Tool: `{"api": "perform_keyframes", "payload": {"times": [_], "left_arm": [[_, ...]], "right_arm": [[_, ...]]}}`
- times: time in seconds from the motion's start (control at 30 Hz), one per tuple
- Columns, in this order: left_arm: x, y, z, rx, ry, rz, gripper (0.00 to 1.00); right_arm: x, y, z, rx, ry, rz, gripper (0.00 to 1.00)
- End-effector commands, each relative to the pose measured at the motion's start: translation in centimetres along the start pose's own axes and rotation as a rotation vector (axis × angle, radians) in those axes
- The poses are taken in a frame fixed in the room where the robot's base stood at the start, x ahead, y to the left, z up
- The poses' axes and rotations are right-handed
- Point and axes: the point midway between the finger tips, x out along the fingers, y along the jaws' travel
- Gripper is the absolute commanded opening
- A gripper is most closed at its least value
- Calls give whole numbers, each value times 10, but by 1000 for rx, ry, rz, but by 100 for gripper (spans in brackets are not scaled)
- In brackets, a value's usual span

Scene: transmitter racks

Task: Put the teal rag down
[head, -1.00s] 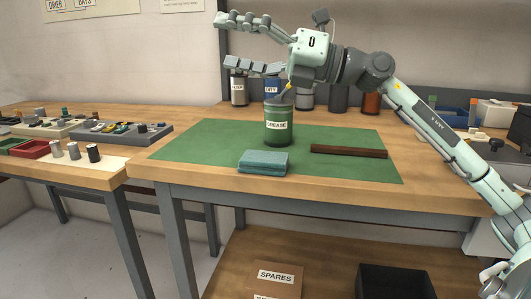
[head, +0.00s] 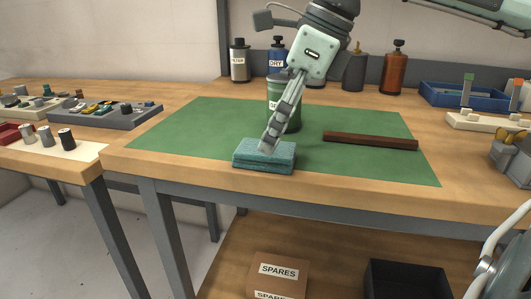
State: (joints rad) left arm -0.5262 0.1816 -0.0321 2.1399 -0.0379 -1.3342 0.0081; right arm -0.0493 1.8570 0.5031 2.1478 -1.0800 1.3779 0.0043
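The teal rag (head: 250,158), a folded block, lies flat near the front edge of the green mat (head: 190,130) on the workbench. My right gripper (head: 268,147) points down at it from above. The fingertips overlap the rag's top in the head view and appear to reach it. The fingers are seen edge-on, one behind the other, so their spacing and any grip on the rag are hidden. My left gripper is not in view.
A green grease can (head: 293,118) stands just behind the gripper, partly hidden. A dark brown bar (head: 370,141) lies to the right on the mat. Bottles line the back, including an orange-brown one (head: 395,70). The mat's left part is clear.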

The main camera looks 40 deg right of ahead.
Motion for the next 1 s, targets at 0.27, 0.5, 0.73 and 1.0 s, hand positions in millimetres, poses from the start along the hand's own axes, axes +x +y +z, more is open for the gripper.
{"api": "perform_keyframes", "payload": {"times": [0.27, 0.5, 0.73, 1.0], "left_arm": [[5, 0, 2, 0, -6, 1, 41], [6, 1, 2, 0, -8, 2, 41], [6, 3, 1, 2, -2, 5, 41], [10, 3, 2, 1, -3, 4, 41]], "right_arm": [[34, 0, -1, 1, 1, 2, 79], [35, 0, -1, 1, -2, 0, 79], [36, 0, -1, 2, -2, 1, 79], [39, 0, -2, 1, -2, 0, 79]]}}
